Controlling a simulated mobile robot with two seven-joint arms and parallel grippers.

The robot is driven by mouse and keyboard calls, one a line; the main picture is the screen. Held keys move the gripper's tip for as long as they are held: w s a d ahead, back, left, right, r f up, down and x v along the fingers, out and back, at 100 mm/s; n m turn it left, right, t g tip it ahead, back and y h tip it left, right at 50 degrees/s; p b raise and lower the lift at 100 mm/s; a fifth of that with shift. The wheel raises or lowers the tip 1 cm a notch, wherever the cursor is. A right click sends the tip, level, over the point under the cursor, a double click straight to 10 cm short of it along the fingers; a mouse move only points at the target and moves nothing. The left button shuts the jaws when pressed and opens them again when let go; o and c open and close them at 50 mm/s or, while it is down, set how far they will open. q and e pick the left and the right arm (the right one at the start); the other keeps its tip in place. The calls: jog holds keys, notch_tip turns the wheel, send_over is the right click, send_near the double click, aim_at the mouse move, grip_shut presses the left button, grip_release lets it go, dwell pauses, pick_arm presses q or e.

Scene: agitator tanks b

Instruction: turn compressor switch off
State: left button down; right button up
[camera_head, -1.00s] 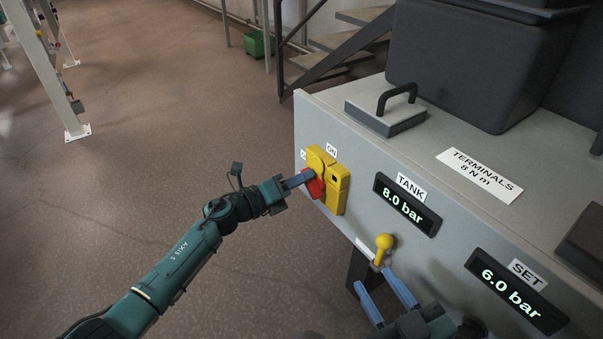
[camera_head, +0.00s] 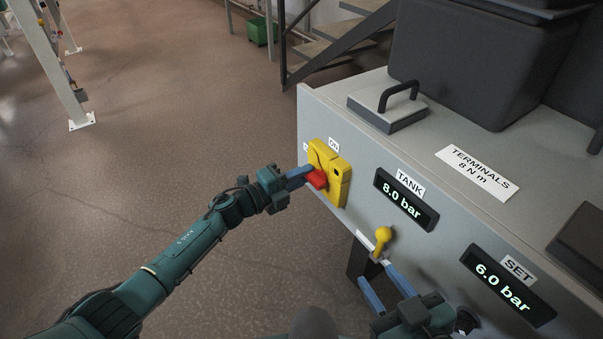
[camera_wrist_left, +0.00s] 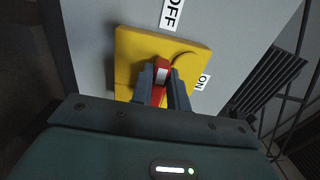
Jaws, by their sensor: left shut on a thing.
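The compressor switch is a yellow plate (camera_head: 332,172) with a red handle (camera_head: 317,179) on the grey cabinet front. My left gripper (camera_head: 309,177) is at the switch, its blue fingers on the red handle. The left wrist view shows the red handle (camera_wrist_left: 160,80) between the two fingers of the left gripper (camera_wrist_left: 163,88), in front of the yellow plate (camera_wrist_left: 185,50). An OFF label (camera_wrist_left: 172,14) and an ON label (camera_wrist_left: 203,82) are beside the plate. My right gripper (camera_head: 385,287) is open and empty below a yellow ball-ended lever (camera_head: 382,240).
The grey cabinet (camera_head: 450,215) carries a TANK display (camera_head: 406,200) reading 8.0 bar and a SET display (camera_head: 512,289) reading 6.0 bar. A black handle (camera_head: 398,94) stands on its top. Stairs (camera_head: 335,45) are behind. Open floor lies to the left.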

pick_arm(q)
jog(key=shift+s+d+f, duration=0.1)
jog(key=shift+s+f, duration=0.05)
jog(key=c, duration=1.8)
grip_release()
jog(key=o, duration=0.4)
jog(key=shift+o, duration=0.2)
jog(key=p+v, duration=0.2)
jog(key=v, duration=1.1)
jog(key=shift+p, duration=0.3)
pick_arm(e)
jog(key=shift+s+d+r+m+g, duration=0.3)
jog(key=shift+s+r+m+g, duration=0.1)
jog(key=shift+s+r+g, duration=0.15)
jog(key=shift+r, duration=0.1)
